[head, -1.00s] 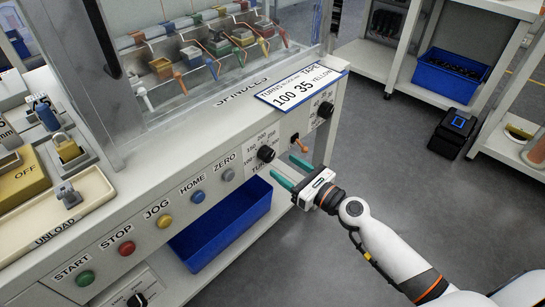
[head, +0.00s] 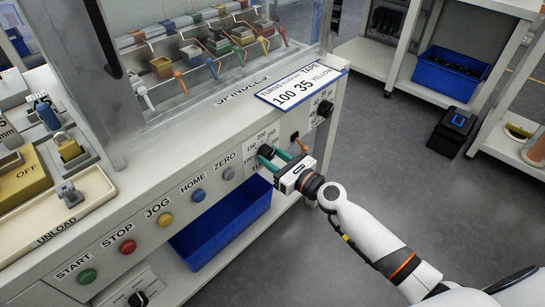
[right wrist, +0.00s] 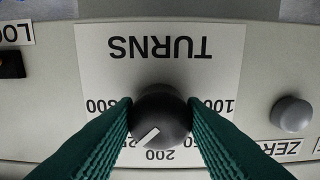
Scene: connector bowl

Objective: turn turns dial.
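The turns dial (right wrist: 160,112) is a round black knob on the machine's front panel. It also shows in the head view (head: 266,153). In the right wrist view its white pointer line aims to the lower left, between the 200 mark and the partly hidden 250 mark. My right gripper (right wrist: 161,104) has one green finger on each side of the dial. Both fingers appear to touch the knob's sides. The right gripper (head: 268,156) also shows in the head view at the panel. My left gripper is out of view.
A sign (head: 300,87) above the dial reads turns 100, tape 35 yellow. An orange-handled switch (head: 299,141) and another black knob (head: 325,108) sit to the right. Coloured buttons (head: 165,220) line the panel to the left. A blue bin (head: 222,228) is below.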

